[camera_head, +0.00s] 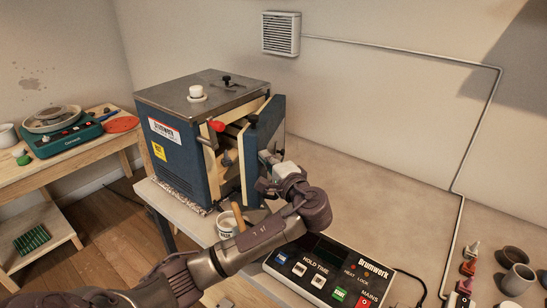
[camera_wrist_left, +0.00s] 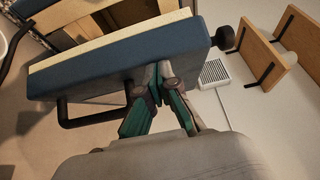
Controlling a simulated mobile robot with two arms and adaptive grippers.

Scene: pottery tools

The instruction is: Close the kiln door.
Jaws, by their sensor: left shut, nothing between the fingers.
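The kiln (camera_head: 185,150) is a dark blue box with a grey metal top, standing on the table. Its door (camera_head: 271,118) stands partly open, with a gap showing the pale lining and shelves inside. My left gripper (camera_head: 266,158) is at the outer side of the door and its fingers are closed together. In the left wrist view the shut fingertips (camera_wrist_left: 158,72) are at the blue door (camera_wrist_left: 115,68), close beside a black bar handle (camera_wrist_left: 72,121). I cannot tell whether they touch. My right gripper is not in view.
A control box (camera_head: 325,275) with coloured buttons sits in front of the kiln, below my left arm. A white pot (camera_head: 227,224) with a wooden tool stands by the kiln's front. Small cups (camera_head: 517,280) stand at the far right. The tabletop right of the door is clear.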

